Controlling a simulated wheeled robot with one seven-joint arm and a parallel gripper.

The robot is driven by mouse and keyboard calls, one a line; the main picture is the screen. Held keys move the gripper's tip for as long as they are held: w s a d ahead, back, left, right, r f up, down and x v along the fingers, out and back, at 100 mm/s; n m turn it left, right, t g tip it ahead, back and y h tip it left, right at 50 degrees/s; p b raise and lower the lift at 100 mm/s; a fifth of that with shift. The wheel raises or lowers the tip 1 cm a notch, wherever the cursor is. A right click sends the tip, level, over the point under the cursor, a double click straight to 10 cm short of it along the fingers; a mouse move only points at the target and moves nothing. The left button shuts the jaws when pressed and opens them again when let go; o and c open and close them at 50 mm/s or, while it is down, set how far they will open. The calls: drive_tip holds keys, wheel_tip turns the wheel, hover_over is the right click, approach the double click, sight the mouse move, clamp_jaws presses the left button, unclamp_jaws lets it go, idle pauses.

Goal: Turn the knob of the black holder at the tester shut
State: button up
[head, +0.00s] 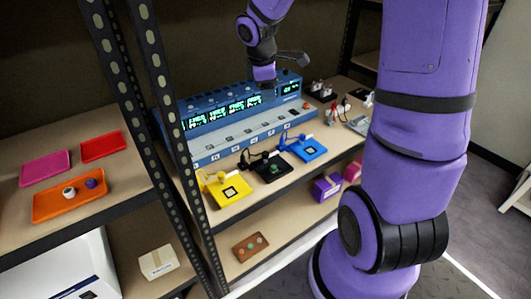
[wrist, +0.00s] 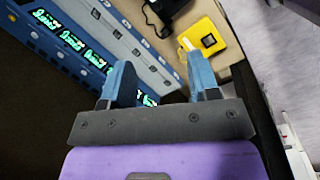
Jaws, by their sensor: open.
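The black holder (head: 272,169) lies on the shelf in front of the blue tester (head: 240,118), between a yellow holder (head: 229,191) and a blue holder (head: 307,149). Its knob is too small to tell which way it is turned. In the wrist view the black holder (wrist: 166,8) is cut off by the top edge, with the yellow holder (wrist: 203,38) beside it. My gripper (head: 267,88) hangs above the tester's back part, apart from the black holder. In the wrist view my gripper (wrist: 160,85) has its two blue fingers spread, with nothing between them.
Black slotted posts (head: 165,110) stand left of the tester. Orange (head: 70,207), pink (head: 44,168) and red (head: 103,146) trays lie on the left shelf. Small items (head: 340,110) sit right of the tester.

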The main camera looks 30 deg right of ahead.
sight(266, 152)
drive_tip(key=w+d+f+n+y, duration=0.1)
drive_tip(key=w+f+n, duration=0.1)
drive_tip(key=f, duration=0.8)
drive_tip(key=w+d+f+n, duration=0.1)
drive_tip(key=w+f+n, duration=0.1)
drive_tip(key=f, duration=0.8)
drive_tip(key=w+d+f+n+g+y, duration=0.1)
drive_tip(key=w+d+f+n, duration=0.1)
drive_tip(key=f, duration=0.8)
drive_tip(key=shift+w+f+n+y, duration=0.3)
drive_tip(key=shift+w+f+n, duration=0.1)
drive_tip(key=shift+w, duration=0.3)
drive_tip(key=shift+r, duration=0.1)
drive_tip(key=c, duration=0.9)
